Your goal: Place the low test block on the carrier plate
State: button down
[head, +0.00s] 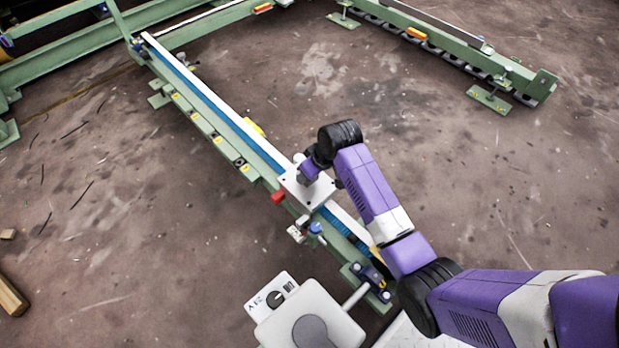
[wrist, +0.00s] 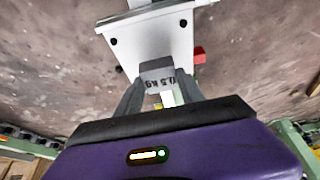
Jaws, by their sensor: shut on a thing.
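The low test block (wrist: 158,74) is a small grey block marked 0.5 kg. In the wrist view it is between the two fingers of my gripper (wrist: 160,82), which is shut on it. The carrier plate (wrist: 152,38) is a white plate with dark screw holes. The block overlaps the plate's near edge in that view; I cannot tell if they touch. In the head view the plate (head: 318,194) sits on the rail, and my gripper (head: 308,172) is over its upper part. The block is hard to make out there.
The green-framed rail (head: 215,103) runs diagonally, with a blue strip along it. A red knob (head: 278,197) and a blue knob (head: 316,228) are beside the plate. A control box (head: 272,298) with a dial stands at the bottom. Open floor lies on both sides.

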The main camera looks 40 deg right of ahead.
jog(key=shift+f, duration=0.9)
jog(key=shift+f, duration=0.15)
jog(key=c, duration=0.7)
grip_release()
jog(key=p+v, duration=0.5)
jog(key=v, duration=0.7)
jog(key=shift+p, duration=0.3)
